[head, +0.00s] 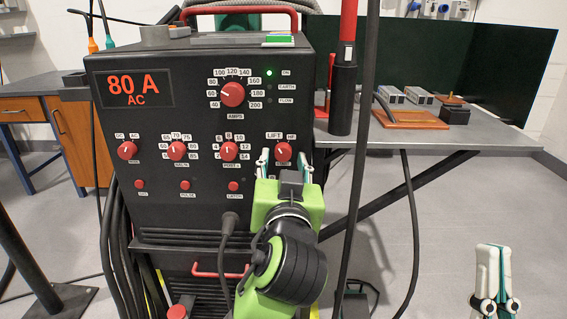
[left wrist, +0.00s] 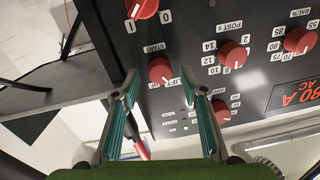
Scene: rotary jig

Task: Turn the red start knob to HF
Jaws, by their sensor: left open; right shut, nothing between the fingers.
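The red start knob (head: 284,151) is at the right of the lower knob row on the black machine panel, with LIFT and HF labels above it. It also shows in the left wrist view (left wrist: 160,70), where the panel appears upside down. I cannot tell for sure which label its pointer faces. My left gripper (head: 284,160) is open in front of the knob. In the left wrist view its two fingertips (left wrist: 164,88) stand on either side of the knob; contact is not visible. My right gripper (head: 490,248) is shut and empty at the lower right, away from the panel.
The post knob (head: 229,151) is left of the start knob. The amps knob (head: 232,94) is above. A grey table (head: 480,145) stands at the right. Open floor lies around my right gripper.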

